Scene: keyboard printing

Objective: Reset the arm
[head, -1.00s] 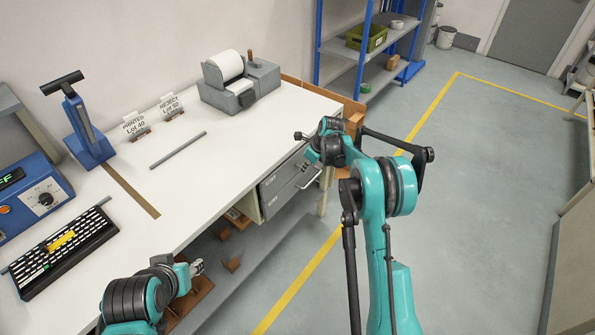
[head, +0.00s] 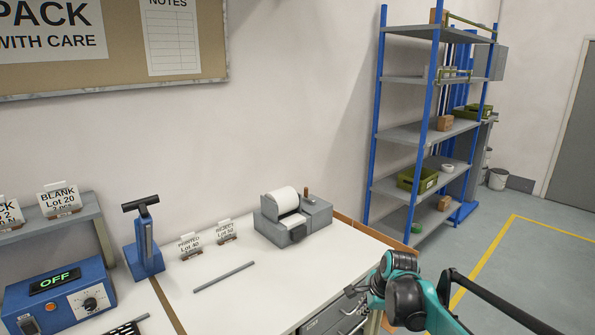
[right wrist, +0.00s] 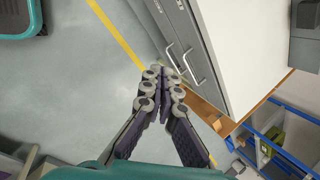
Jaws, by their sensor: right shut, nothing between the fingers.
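My right gripper (head: 354,291) is at the right end of the white workbench (head: 235,300) in the head view, near its drawers (head: 335,318). In the right wrist view its fingers (right wrist: 163,71) are closed together with nothing between them, and the grey drawer unit (right wrist: 188,45) is beside them. My teal right arm comes in from the lower right. My left gripper is out of the head view.
A roll printer (head: 290,217) stands at the bench's back right. A blue hand press (head: 145,243) and a blue control box reading OFF (head: 60,292) stand left. A keyboard edge (head: 123,329) shows at the bottom.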

